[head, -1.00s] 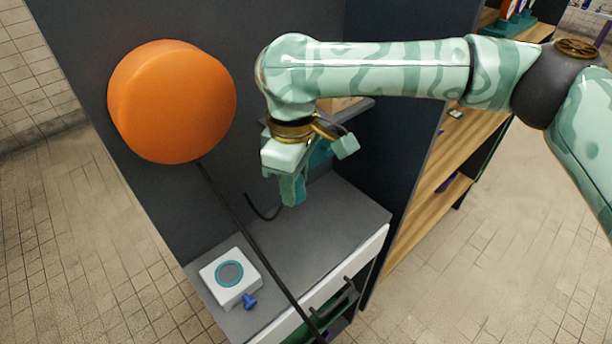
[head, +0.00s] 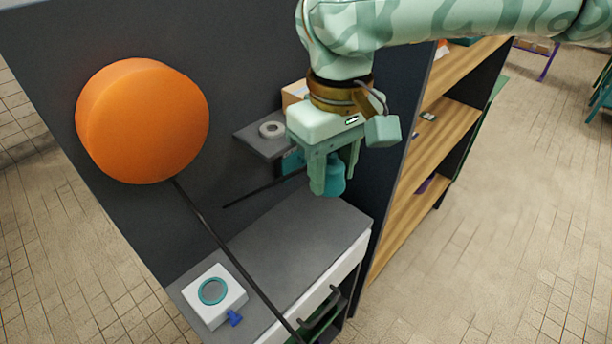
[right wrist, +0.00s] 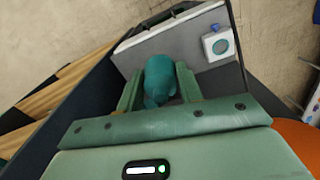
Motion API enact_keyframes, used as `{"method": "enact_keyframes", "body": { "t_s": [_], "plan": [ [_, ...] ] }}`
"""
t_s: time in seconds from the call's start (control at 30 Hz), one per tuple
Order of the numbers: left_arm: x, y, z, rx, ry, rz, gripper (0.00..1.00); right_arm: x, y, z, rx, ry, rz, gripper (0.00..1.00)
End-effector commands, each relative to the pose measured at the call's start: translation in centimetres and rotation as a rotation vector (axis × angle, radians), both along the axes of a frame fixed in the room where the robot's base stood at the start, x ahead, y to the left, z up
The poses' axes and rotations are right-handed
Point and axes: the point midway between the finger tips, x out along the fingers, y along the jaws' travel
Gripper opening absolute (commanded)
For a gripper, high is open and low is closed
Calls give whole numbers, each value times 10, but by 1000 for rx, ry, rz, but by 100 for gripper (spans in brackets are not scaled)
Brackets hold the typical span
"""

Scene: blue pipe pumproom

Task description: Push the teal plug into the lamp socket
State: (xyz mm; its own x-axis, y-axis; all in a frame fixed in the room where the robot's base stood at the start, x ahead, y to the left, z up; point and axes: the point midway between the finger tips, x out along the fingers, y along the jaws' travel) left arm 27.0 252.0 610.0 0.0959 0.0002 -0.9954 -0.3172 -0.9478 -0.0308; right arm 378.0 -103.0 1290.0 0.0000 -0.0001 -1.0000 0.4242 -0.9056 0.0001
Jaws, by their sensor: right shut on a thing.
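My right gripper (head: 336,176) is shut on the teal plug (head: 336,183), above the far right part of the grey counter. The right wrist view shows the plug (right wrist: 160,79) between the two green fingers. A thin black cable (head: 265,190) runs left from near the gripper. The white box with a teal ring (head: 212,291), which looks like the lamp socket, sits at the counter's near left, apart from the plug. The box also shows in the right wrist view (right wrist: 219,45). The plug's tip is not clearly visible. My left gripper is not in view.
An orange round lamp (head: 142,120) is on the dark panel; its black cable (head: 215,235) crosses the counter (head: 290,240) beside the box. A small blue piece (head: 234,318) is at the box's front. A shelf with a grey ring (head: 271,130) is behind the gripper. Wooden shelves (head: 425,160) stand right.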

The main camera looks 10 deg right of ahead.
Motion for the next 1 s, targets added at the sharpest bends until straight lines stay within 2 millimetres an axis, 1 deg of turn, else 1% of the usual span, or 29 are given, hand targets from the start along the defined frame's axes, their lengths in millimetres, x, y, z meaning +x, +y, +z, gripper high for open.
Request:
{"method": "enact_keyframes", "body": {
  "t_s": [0.03,0.2,0.43,0.53,0.67,0.9,1.0],
  "plan": [
    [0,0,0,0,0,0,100,-1,-3,3,0,-2,-19,16],
    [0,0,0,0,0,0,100,-4,-5,6,0,0,-43,16],
    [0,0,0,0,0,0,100,-3,-5,6,0,0,-42,16],
    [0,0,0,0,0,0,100,0,0,5,0,0,-58,16],
    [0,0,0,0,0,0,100,12,19,5,0,0,-119,16],
    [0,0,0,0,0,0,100,47,68,5,0,-1,-301,16],
    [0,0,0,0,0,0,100,58,84,5,0,-1,-363,16]
  ]
}}
